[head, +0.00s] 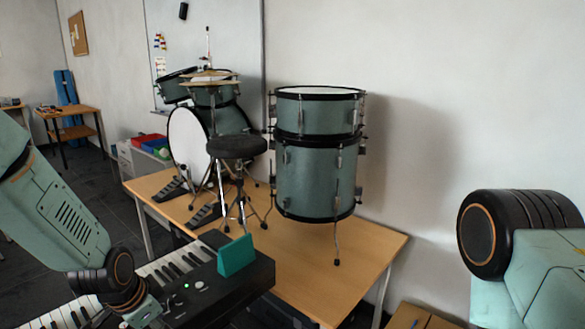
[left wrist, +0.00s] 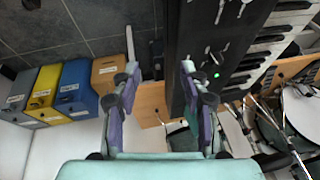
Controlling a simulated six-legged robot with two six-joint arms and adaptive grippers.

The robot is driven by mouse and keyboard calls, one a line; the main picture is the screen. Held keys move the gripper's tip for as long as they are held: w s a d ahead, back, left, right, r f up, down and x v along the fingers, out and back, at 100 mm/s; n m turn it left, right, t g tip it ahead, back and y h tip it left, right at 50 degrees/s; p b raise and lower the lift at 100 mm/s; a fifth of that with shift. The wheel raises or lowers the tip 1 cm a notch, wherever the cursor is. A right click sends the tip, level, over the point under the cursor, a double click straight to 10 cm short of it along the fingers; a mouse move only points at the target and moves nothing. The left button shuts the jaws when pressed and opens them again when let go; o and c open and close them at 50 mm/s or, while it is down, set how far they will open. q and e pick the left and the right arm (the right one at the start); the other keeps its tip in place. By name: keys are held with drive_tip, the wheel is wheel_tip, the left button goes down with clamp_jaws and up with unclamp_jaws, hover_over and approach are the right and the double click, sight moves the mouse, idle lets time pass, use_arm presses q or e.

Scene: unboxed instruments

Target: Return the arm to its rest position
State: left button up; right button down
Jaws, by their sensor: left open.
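My left arm (head: 65,215) comes in from the left in the head view and bends down over the keyboard (head: 205,265). Only the start of the left gripper shows there, at the bottom edge; its fingers are out of sight. In the left wrist view the left gripper (left wrist: 160,78) is open, its two fingers apart with nothing between them. The keyboard's dark body (left wrist: 205,35) is just right of the fingers in that view. My right arm (head: 530,245) shows at the right edge of the head view; its gripper is not seen.
A teal block (head: 236,256) stands on the keyboard. A wooden table (head: 375,245) carries a drum kit (head: 190,135), a black stool (head: 237,147) and two stacked drums (head: 318,175). Blue, yellow and grey boxes (left wrist: 75,88) stand at the left in the wrist view.

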use_arm(q)
drive_tip(key=s+d+f+n+g+b, duration=0.2)
drive_tip(key=s+f+n+b, duration=0.2)
drive_tip(key=s+f, duration=0.8)
drive_tip(key=s+d+f+n+g+b, duration=0.1)
drive_tip(key=s+f+n+b, duration=0.4)
drive_tip(key=s+f, duration=0.8)
drive_tip(key=s+g, duration=0.1)
drive_tip(key=s, duration=0.7)
drive_tip(key=shift+s+d+f+y, duration=0.15)
drive_tip(key=shift+s+d+y, duration=0.2)
drive_tip(key=shift+d+y, duration=0.05)
drive_tip(key=shift+s, duration=0.1)
